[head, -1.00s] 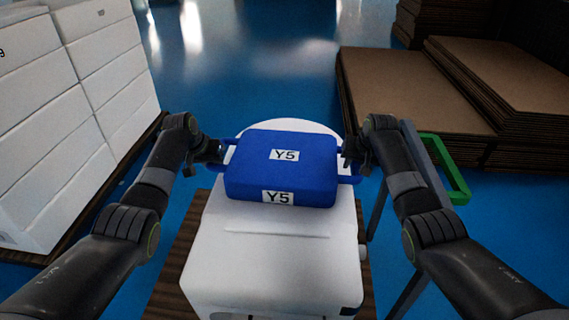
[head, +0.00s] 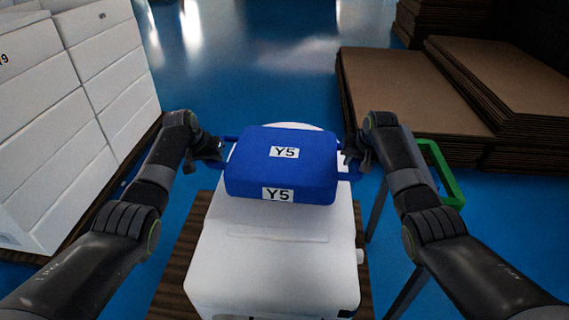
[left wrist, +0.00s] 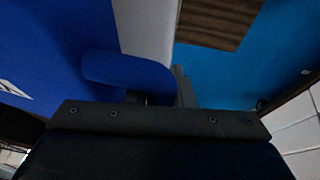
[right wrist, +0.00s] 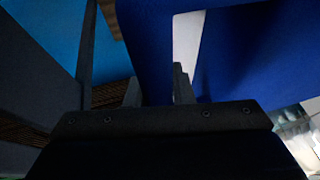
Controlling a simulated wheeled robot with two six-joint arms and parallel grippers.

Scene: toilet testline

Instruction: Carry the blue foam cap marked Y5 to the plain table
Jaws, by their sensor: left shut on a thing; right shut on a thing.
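The blue foam cap (head: 250,172), with Y5 labels on its top and front, is in the middle of the head view, over the white toilet (head: 270,255). I cannot tell how much gap lies between them. My left gripper (head: 222,150) is shut on the cap's left handle, which also shows in the left wrist view (left wrist: 125,72). My right gripper (head: 350,164) is shut on the right handle, which shows in the right wrist view (right wrist: 150,45). The cap looks about level. I cannot make out the plain table in these frames.
White boxes (head: 50,130) are stacked on the left. Flat brown cardboard stacks (head: 400,85) lie at the right and back right. A green frame (head: 452,185) on a grey stand is close to my right arm. Blue floor (head: 250,75) is open beyond the toilet.

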